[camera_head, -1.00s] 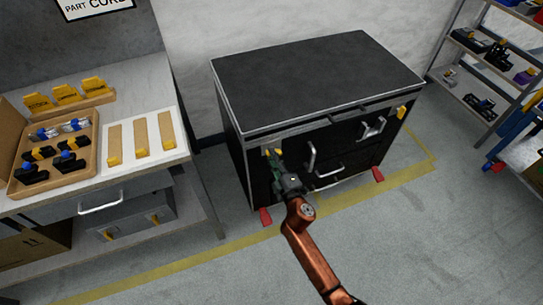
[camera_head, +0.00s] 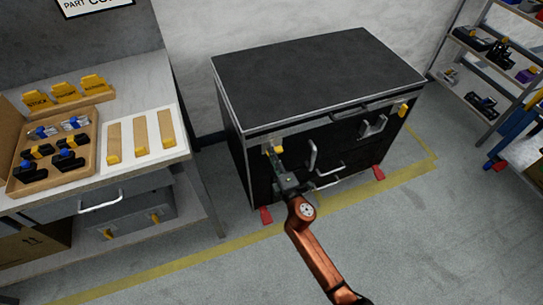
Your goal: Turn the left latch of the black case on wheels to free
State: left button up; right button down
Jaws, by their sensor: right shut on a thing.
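The black case (camera_head: 315,80) stands against the wall, its front facing me. Its left latch (camera_head: 279,149) is yellow and sits on a silver plate near the front's upper left. My right gripper (camera_head: 274,157) is at this latch, shut on it; the fingers partly hide it, so its exact angle is hard to tell. The case's right latch (camera_head: 402,110), also yellow, is at the front's upper right, clear of the gripper. My left gripper is not in view.
Silver handles (camera_head: 312,156) stick out of the case front close to my right gripper. Red wheel chocks (camera_head: 265,215) sit at the case's lower corners. A workbench (camera_head: 160,85) with a parts tray stands at left, shelving (camera_head: 477,60) at right. The floor in front is clear.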

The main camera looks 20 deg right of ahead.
jog(key=shift+f, duration=0.1)
jog(key=c, duration=2)
grip_release()
jog(key=shift+o, duration=0.2)
jog(key=s, duration=1.2)
jog(key=shift+d, duration=0.2)
